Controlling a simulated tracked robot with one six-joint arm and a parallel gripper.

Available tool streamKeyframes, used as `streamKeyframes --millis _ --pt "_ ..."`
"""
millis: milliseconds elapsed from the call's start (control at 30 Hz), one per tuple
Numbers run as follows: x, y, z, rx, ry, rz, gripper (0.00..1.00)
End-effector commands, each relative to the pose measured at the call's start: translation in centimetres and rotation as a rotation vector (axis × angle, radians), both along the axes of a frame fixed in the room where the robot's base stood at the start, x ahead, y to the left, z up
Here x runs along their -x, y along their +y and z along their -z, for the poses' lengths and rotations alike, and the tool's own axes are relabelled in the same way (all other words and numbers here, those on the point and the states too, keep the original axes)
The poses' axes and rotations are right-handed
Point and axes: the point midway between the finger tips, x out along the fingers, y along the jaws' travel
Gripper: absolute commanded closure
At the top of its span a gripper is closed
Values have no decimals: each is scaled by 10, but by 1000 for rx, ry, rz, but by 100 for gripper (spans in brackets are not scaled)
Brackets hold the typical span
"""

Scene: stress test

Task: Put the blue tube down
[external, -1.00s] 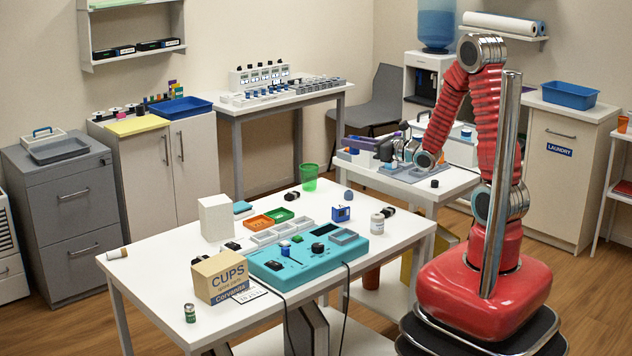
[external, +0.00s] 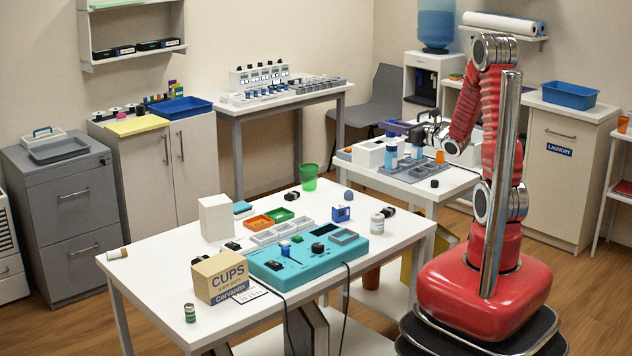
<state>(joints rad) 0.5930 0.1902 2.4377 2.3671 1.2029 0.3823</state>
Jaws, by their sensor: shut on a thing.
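My gripper (external: 421,132) is over the right-hand side table at the back, with its dark jaws above the grey tray (external: 399,178). It is shut on a blue tube (external: 417,147), which hangs roughly upright over the tray. At this size I cannot tell whether the tube's lower end touches the tray. A second blue-and-white tube (external: 391,154) stands upright just to the left. The jaw contact is small and partly hidden.
A white box (external: 367,155) stands left of the tubes and an orange cup (external: 440,156) to the right. A small black cap (external: 434,183) lies near the table's front. The front table (external: 150,285) carries a teal device (external: 300,264) and a cardboard box (external: 219,277).

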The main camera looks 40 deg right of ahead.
Motion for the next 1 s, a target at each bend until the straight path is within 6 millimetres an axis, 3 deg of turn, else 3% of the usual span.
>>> streamKeyframes --millis 100,600,800,1000 --pt "9 -33 -1 3 -2 38 98" --pt "67 -153 1 7 4 178 98" --pt "96 -194 2 6 9 229 98" --pt "120 -222 3 7 13 267 98"
